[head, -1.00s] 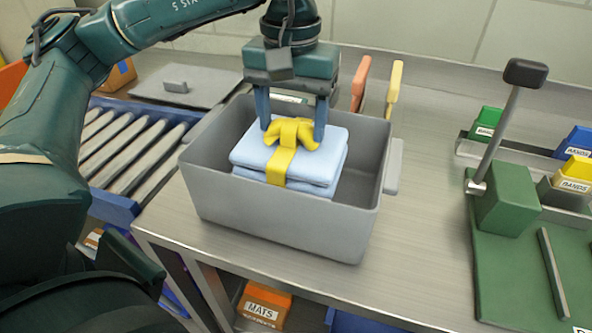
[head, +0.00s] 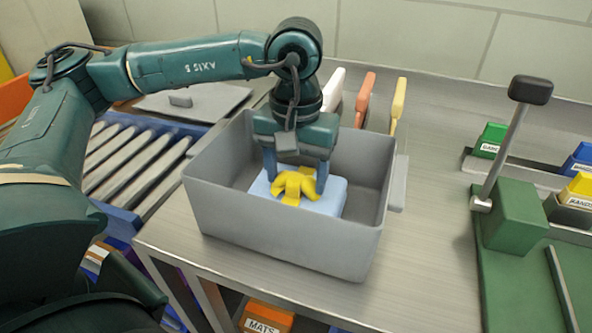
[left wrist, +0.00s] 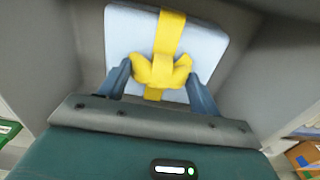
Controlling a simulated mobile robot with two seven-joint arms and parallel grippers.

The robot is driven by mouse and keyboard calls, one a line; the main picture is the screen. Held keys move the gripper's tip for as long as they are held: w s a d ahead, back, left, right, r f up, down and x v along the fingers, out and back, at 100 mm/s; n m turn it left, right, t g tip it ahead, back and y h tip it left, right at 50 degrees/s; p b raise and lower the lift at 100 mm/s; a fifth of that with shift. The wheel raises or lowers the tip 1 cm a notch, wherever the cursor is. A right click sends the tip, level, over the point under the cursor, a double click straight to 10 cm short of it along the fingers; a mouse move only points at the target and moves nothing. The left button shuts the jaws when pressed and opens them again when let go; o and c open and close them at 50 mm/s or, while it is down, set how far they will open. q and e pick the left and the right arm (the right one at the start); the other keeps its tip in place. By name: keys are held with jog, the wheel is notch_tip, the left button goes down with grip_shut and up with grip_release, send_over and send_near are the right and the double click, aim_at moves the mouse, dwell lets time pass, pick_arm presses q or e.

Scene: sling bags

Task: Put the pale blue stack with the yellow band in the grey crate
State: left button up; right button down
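The pale blue stack (head: 330,198) is folded and lies low inside the grey crate (head: 290,238), its lower part hidden by the crate's front wall. A yellow band (head: 292,186) with a bow runs over its top. My left gripper (head: 296,182) points down into the crate with one finger at each side of the bow. The left wrist view shows the stack (left wrist: 205,45) and the bow (left wrist: 163,72) between the fingers. I cannot see whether the stack touches the crate floor. My right gripper is not in view.
A roller conveyor (head: 130,160) and a grey lid-like plate (head: 205,103) are left of the crate. White, orange and yellow upright pieces (head: 397,103) stand behind it. A green fixture with a lever (head: 515,205) is at right. The bench between is clear.

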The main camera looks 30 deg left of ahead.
pick_arm(q)
jog(key=o, duration=0.4)
jog(key=shift+o, duration=0.2)
jog(key=shift+r, duration=0.1)
notch_tip(320, 180, up, 12)
jog(key=p, duration=0.1)
dwell(0.5)
